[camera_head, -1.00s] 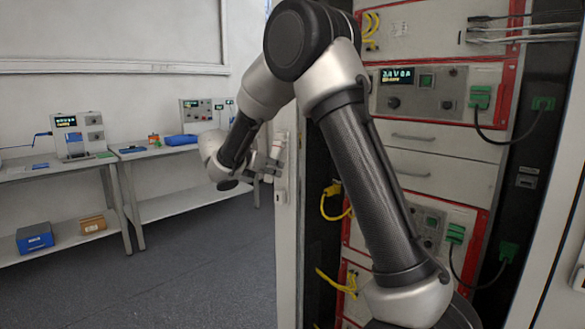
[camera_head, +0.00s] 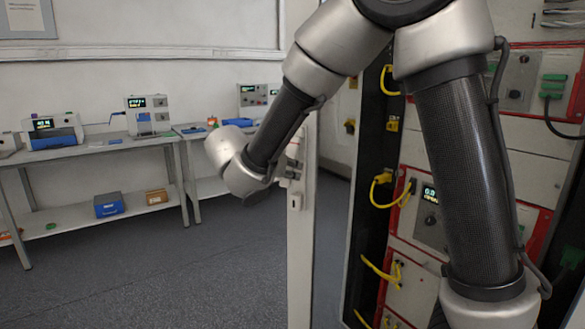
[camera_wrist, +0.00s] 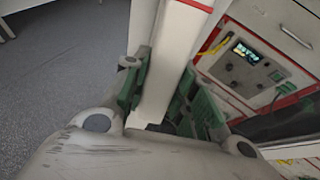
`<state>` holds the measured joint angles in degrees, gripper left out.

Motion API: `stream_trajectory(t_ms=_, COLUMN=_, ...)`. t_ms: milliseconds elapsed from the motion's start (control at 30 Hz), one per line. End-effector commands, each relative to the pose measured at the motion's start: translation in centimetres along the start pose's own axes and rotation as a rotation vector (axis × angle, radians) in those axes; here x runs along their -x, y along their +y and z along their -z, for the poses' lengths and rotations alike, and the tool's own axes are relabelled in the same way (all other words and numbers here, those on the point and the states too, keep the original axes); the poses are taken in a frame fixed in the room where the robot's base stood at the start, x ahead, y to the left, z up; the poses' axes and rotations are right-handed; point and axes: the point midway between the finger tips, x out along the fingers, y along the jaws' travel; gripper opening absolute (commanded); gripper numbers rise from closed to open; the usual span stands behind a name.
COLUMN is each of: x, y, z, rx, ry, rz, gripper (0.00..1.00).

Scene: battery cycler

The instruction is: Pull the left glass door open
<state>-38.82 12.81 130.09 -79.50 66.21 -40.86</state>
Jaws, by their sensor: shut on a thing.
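The left glass door (camera_head: 301,235) stands open and shows nearly edge-on as a tall white frame, left of the cabinet (camera_head: 520,140). A gap shows between it and the racked units. My gripper (camera_head: 287,172) is at the door's edge at mid-height, partly hidden by my wrist in the head view. In the wrist view my gripper (camera_wrist: 160,95) has its green-padded fingers on either side of the white door frame (camera_wrist: 166,55), shut on it. The exact contact at the fingertips is hard to see.
Yellow cables (camera_head: 383,190) stick out from the cabinet's left side. Grey benches (camera_head: 100,148) with instruments stand along the back wall. A blue box (camera_head: 108,204) sits on a lower shelf. The floor (camera_head: 170,275) left of the door is clear.

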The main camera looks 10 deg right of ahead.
Motion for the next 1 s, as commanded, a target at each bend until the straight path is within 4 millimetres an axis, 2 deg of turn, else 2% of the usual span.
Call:
stream_trajectory(t_ms=133, x=0.0, y=0.1, z=-0.1, rx=-0.001, ry=-0.002, rz=-0.002, gripper=0.0)
stream_trajectory(t_ms=167, x=0.0, y=0.1, z=-0.1, rx=-0.001, ry=-0.002, rz=-0.002, gripper=0.31)
stream_trajectory(t_ms=267, x=0.0, y=0.1, z=-0.1, rx=-0.001, ry=-0.002, rz=-0.001, gripper=0.49)
stream_trajectory(t_ms=567, x=0.0, y=0.0, z=-0.1, rx=0.0, ry=-0.001, rz=0.0, gripper=0.5)
stream_trajectory(t_ms=667, x=0.5, y=0.1, z=-0.1, rx=-0.001, ry=-0.001, rz=-0.001, gripper=0.5)
stream_trajectory(t_ms=767, x=2.0, y=0.1, z=-0.1, rx=0.0, ry=-0.001, rz=-0.004, gripper=0.5)
stream_trajectory(t_ms=1000, x=7.5, y=0.1, z=0.0, rx=0.0, ry=0.0, rz=-0.005, gripper=0.5)
